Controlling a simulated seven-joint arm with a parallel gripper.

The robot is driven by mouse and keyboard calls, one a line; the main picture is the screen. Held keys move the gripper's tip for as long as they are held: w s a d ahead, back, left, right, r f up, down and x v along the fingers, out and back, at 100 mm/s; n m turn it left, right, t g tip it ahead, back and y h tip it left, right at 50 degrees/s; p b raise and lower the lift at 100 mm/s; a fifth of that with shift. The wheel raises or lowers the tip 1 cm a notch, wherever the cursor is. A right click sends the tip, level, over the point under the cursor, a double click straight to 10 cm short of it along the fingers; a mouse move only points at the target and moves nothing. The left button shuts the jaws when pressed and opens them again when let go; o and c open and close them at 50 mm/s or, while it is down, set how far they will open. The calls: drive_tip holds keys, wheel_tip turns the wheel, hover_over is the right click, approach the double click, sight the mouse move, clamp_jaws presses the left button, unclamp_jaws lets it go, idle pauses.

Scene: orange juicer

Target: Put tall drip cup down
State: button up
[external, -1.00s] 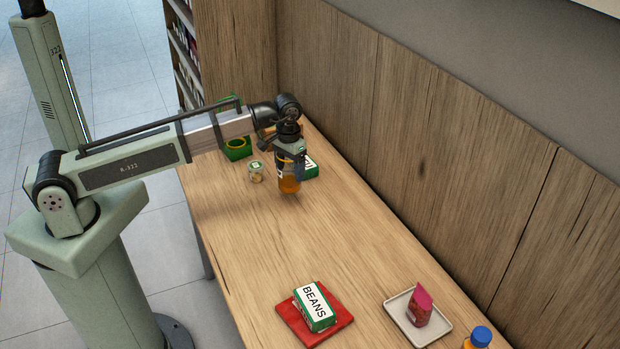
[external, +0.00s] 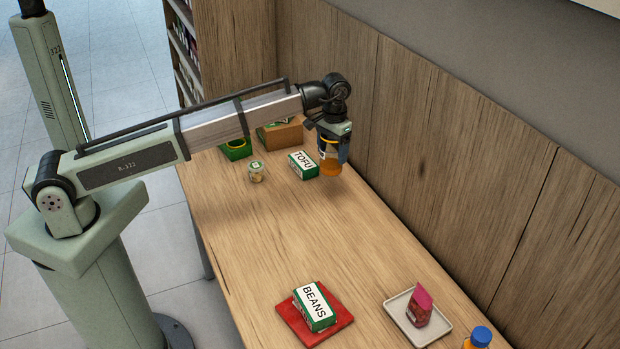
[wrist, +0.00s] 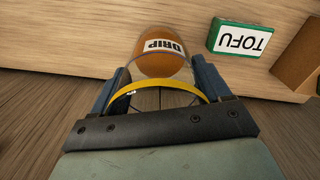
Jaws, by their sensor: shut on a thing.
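The drip cup (external: 331,167) is an orange-brown cup with a clear upper part, held in my gripper (external: 333,150) above the table. In the wrist view my gripper (wrist: 165,90) is shut on the cup, with a blue finger on each side. The cup (wrist: 160,62) shows a white label reading "DRIP". In the external view the cup is near the wall-side edge of the table, right of the tofu box. The fingers partly hide its upper part. I cannot tell exactly how far its base is above the wood.
A green tofu box (external: 302,164) lies close left of the cup. A small jar (external: 256,171), a green container (external: 236,148) and a brown box (external: 280,134) stand farther back. A beans box (external: 315,306) and a pink carton (external: 420,306) sit in front. The middle table is clear.

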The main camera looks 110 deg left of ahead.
drive_tip(key=shift+w+a+f, duration=0.4)
drive_tip(key=shift+w+f, duration=0.1)
drive_tip(key=shift+f, duration=1.1)
drive_tip(key=shift+w+a+f, duration=0.4)
drive_tip(key=shift+w+f, duration=0.1)
drive_tip(key=shift+f, duration=1.1)
drive_tip(key=shift+w+a+f, duration=0.4)
drive_tip(key=shift+w+f, duration=0.1)
drive_tip(key=shift+f, duration=1.1)
drive_tip(key=shift+f, duration=0.1)
drive_tip(key=o, duration=1.1)
wheel_tip(320, 180, up, 12)
